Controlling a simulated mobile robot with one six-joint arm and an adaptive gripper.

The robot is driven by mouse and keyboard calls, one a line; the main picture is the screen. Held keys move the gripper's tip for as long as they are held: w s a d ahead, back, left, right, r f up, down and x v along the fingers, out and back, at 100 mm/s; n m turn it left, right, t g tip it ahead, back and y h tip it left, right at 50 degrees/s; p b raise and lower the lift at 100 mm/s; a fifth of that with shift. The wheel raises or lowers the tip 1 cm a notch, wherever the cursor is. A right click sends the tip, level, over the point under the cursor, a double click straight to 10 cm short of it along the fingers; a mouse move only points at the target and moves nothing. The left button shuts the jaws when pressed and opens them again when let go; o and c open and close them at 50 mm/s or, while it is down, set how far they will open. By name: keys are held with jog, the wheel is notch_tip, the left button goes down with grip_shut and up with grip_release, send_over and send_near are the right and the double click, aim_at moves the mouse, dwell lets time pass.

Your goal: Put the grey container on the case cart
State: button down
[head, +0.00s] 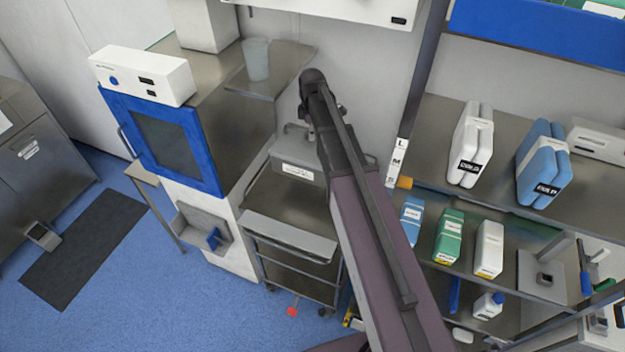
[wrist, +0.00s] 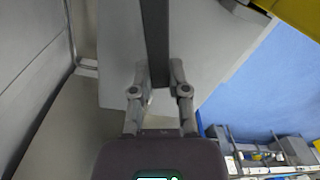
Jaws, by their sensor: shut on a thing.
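The grey container (head: 293,158), a box with a white label and a handle on top, is in the head view over the rear of the case cart (head: 290,236), a steel trolley with shelves. I cannot tell whether its base touches the cart top. In the wrist view my gripper (wrist: 158,80) is shut on the dark bar of the container's handle (wrist: 156,40), with a light grey surface (wrist: 210,60) below. My arm hides the gripper and the container's right side in the head view.
A blue-doored cabinet (head: 168,146) with a white device (head: 143,75) on top stands left of the cart. A small shelf with a cup (head: 257,60) is behind it. Shelves (head: 520,190) with several bottles stand at the right. Blue floor (head: 215,305) is free in front.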

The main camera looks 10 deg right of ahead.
aim_at(313, 146)
jog(key=shift+w+d+f, duration=0.1)
jog(key=shift+f, duration=0.2)
jog(key=shift+f+b, duration=0.45)
jog(key=shift+b, duration=0.35)
jog(key=shift+f+b, duration=2.35)
jog(key=shift+f, duration=0.15)
jog(key=shift+f+b, duration=1.75)
jog(key=shift+b, duration=0.1)
jog(key=c, duration=0.6)
grip_release()
